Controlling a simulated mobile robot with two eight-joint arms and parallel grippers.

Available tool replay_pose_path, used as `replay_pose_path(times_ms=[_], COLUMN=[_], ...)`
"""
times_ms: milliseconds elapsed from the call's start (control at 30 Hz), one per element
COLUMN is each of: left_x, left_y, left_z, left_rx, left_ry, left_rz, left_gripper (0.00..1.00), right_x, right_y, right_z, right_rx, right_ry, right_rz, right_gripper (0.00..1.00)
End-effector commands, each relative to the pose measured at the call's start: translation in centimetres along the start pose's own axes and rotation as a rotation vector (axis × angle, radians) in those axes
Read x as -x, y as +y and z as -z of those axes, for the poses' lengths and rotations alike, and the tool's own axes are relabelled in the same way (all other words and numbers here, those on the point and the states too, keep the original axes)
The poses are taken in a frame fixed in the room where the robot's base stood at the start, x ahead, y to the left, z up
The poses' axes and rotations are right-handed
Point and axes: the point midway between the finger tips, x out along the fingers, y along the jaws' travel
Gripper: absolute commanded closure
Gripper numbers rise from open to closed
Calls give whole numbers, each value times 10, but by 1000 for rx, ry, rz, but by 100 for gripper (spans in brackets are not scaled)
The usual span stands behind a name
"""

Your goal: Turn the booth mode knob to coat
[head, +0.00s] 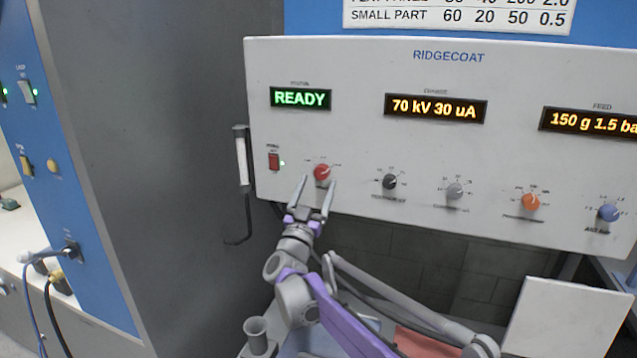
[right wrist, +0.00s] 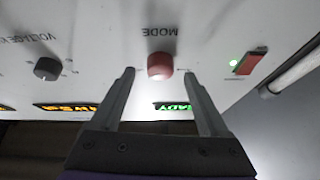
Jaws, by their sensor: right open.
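The red mode knob (head: 322,172) is at the lower left of the white RIDGECOAT panel (head: 360,60). In the right wrist view the red knob (right wrist: 160,66) sits beside the upside-down word MODE. My right gripper (head: 319,182) is open, its two fingers pointing up at the panel just below the knob. In the right wrist view the fingertips of my right gripper (right wrist: 160,72) lie to either side of the knob, with gaps between them and it. I cannot tell whether they reach its depth. The knob's marker and small labels are too small to read. My left gripper is not in view.
A red switch (head: 274,162) with a green light is left of the knob. A black knob (head: 390,181), a grey knob (head: 455,190), an orange knob (head: 530,202) and a blue knob (head: 608,212) run to the right. The display (head: 300,98) reads READY.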

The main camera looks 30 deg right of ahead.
Motion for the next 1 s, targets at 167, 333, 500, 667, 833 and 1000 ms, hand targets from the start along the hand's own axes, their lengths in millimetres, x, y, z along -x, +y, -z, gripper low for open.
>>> replay_pose_path(times_ms=[167, 333, 500, 667, 833, 1000], left_x=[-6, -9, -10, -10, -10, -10], left_y=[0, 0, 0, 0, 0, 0], left_z=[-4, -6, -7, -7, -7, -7], left_rx=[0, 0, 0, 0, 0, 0], left_ry=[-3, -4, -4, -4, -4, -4], left_rz=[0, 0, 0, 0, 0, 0], left_gripper=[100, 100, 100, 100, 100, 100], right_x=[40, 69, 84, 86, 86, 85], right_y=[-1, -1, -1, 0, 0, 0], right_z=[-1, -1, 0, 0, 0, 0], right_rx=[-2, -2, 0, 0, 0, 0], right_ry=[-1, -1, -1, 0, 0, 0], right_rz=[4, 3, 2, 1, 1, 1], right_gripper=[22, 22, 22, 22, 22, 22])
